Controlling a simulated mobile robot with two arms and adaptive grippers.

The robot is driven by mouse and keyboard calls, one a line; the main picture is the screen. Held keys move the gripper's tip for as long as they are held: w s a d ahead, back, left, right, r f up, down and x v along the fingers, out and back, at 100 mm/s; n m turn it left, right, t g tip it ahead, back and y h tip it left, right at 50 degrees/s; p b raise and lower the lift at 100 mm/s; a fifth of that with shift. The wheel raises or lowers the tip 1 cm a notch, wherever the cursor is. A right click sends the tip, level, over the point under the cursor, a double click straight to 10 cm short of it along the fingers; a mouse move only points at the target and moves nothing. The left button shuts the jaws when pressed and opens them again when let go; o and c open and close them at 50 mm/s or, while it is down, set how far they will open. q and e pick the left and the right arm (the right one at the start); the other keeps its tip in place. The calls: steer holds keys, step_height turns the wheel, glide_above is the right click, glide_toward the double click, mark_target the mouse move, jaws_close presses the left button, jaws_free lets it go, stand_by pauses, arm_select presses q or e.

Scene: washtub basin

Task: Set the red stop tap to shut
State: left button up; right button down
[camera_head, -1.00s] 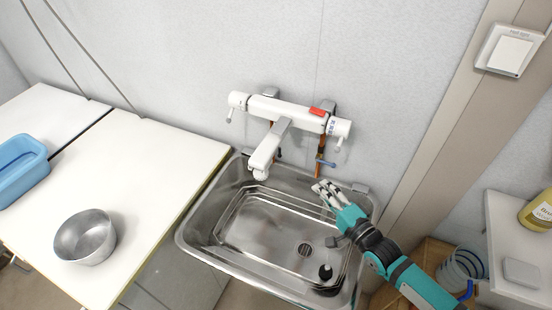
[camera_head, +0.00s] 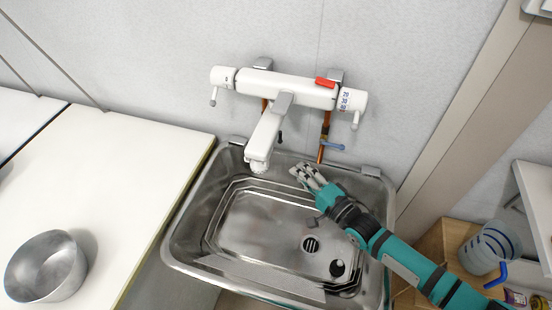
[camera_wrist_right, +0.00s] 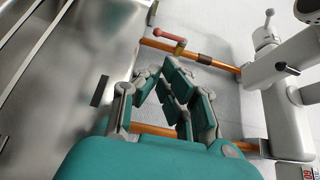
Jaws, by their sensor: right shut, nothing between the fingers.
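The red stop tap (camera_wrist_right: 170,36) shows in the wrist view as a small red lever on a copper pipe. Its lever appears roughly in line with that pipe. In the head view I cannot make it out; the spout hides part of the left pipe. My right gripper (camera_head: 304,172) is over the back of the basin, below the mixer. In the wrist view my right gripper (camera_wrist_right: 164,78) is shut and empty, its fingertips apart from the red lever in the picture. My left gripper is out of view.
The white mixer (camera_head: 300,88) with its spout (camera_head: 265,138) hangs above the steel basin (camera_head: 255,225). A metal bowl (camera_head: 45,265) stands on the white counter (camera_head: 110,170) at left.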

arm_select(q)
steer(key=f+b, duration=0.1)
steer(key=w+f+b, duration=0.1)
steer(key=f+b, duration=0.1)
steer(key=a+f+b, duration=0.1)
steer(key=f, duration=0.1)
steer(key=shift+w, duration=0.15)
arm_select(e)
steer(key=x, duration=1)
steer(key=shift+f, duration=0.2)
